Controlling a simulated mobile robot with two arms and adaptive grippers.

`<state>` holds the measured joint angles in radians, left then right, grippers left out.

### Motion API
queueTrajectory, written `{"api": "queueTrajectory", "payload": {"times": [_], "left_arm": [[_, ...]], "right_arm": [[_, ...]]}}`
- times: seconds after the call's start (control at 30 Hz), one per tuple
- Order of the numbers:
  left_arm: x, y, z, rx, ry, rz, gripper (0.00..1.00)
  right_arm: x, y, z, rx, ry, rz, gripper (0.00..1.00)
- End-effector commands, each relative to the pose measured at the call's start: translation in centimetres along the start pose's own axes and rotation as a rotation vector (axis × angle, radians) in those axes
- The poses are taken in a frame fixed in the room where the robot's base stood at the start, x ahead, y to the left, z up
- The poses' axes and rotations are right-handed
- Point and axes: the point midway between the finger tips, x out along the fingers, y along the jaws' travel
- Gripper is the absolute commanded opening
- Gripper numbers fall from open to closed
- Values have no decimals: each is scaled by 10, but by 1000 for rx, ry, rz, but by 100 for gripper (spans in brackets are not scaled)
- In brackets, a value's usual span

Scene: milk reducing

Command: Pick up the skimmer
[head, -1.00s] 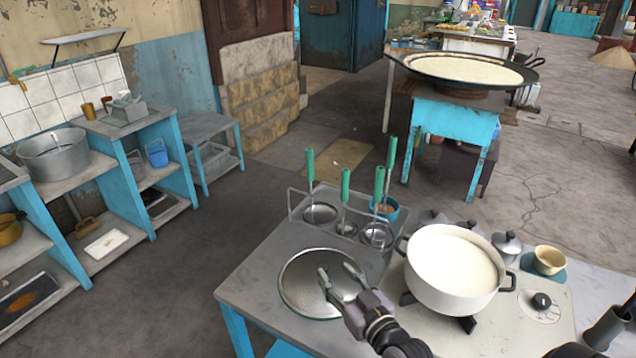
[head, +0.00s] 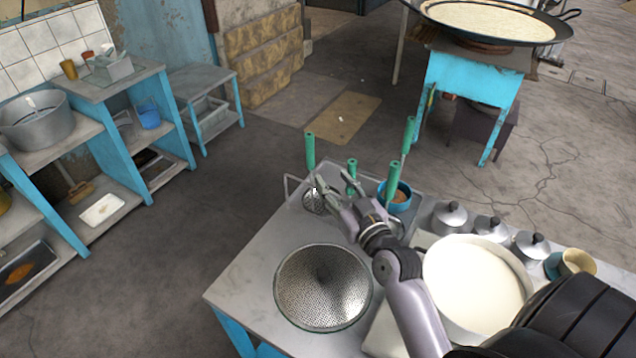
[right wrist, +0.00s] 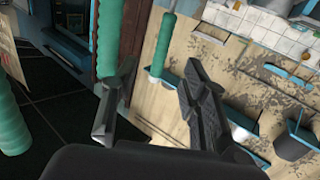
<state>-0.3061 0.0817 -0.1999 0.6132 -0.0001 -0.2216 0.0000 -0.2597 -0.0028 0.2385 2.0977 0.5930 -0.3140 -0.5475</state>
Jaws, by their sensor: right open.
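Several green-handled utensils stand in a metal rack (head: 290,187) at the counter's far edge. The leftmost has an upright green handle (head: 310,152) and a round, speckled metal head (head: 313,202), apparently the skimmer. My right gripper (head: 330,182) is open and empty, just right of this handle and over the rack. It partly hides the rack and the heads of the other utensils. In the right wrist view, one green handle (right wrist: 108,40) rises beside the left finger, and another (right wrist: 161,45) appears between the fingers, seemingly farther off. My left gripper is not in view.
A wide perforated metal dish (head: 322,287) lies on the counter (head: 245,285). Floor left of the counter is clear.

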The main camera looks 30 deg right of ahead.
Motion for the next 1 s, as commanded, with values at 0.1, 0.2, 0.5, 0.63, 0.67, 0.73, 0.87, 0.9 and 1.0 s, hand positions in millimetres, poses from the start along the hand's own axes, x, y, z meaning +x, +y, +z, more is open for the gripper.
{"api": "queueTrajectory", "payload": {"times": [0.1, 0.2, 0.5, 0.63, 0.67, 0.73, 0.87, 0.9, 1.0], "left_arm": [[-10, 0, -3, 0, 4, 0, 40], [-14, -1, -7, 0, 10, -1, 40], [-19, -2, -15, 0, 22, -1, 40], [-28, -2, -15, 0, 21, -1, 40], [-30, -1, -15, 0, 20, -1, 40], [-34, -1, -14, 0, 19, -1, 40], [-34, -1, -13, 0, 17, 0, 40], [-34, -1, -13, 0, 17, 0, 40], [-34, 0, -13, 0, 16, 0, 40]], "right_arm": [[26, 0, -4, 2, 2, 0, 41], [45, 0, -3, 2, 1, 0, 41], [70, -1, -2, 2, 0, 0, 41], [86, -4, -6, 3, 1, 0, 41], [90, -5, -6, 3, 0, 0, 41], [100, -6, -6, 2, 0, 0, 41], [114, -6, -4, 0, 0, 0, 41], [116, -6, -3, 0, 0, 0, 41], [119, -6, -2, 1, 0, 1, 41]]}}
